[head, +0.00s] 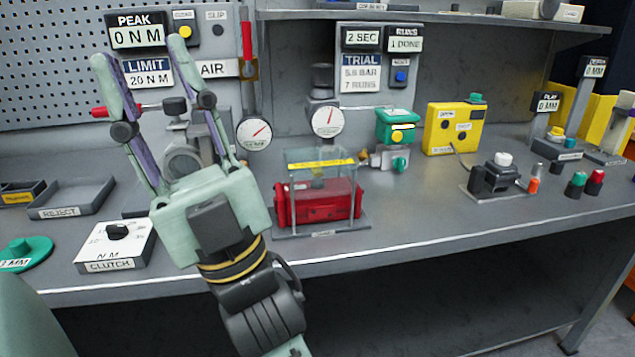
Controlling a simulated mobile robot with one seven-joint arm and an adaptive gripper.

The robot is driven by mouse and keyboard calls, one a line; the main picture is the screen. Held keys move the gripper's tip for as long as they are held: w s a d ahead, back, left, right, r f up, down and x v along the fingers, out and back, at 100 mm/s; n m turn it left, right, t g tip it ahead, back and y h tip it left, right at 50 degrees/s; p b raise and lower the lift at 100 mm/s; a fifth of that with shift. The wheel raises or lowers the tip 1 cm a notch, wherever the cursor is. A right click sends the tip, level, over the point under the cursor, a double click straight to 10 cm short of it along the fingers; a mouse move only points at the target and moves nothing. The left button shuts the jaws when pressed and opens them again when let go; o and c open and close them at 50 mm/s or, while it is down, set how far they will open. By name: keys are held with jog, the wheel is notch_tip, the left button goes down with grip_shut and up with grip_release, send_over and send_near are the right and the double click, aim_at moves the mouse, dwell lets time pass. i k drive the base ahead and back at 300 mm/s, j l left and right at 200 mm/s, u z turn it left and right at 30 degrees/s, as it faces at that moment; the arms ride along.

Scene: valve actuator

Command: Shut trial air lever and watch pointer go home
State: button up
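My gripper (140,54) is open and empty, its fingers raised in front of the PEAK and LIMIT panel at the left. An upright red lever (247,42) stands to the right of the AIR label (215,68), apart from my gripper. A round gauge (254,133) with a red pointer is below it. A second gauge (327,121) sits beside the TRIAL panel (361,75), which reads 5.5 bar and 7 runs. A green actuator (398,122) with a yellow indicator on its front stands to the right, above a teal knob (400,163). I cannot tell which handle is the trial air lever.
A red unit under a clear guard (320,190) stands at the bench's front middle. A yellow box (455,127) and a black device (494,178) stand to the right. The CLUTCH box (115,246) and REJECT tray (70,198) are at the left. Bench between guard and black device is clear.

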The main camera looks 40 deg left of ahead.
aim_at(248, 70)
jog(key=u, duration=1.45)
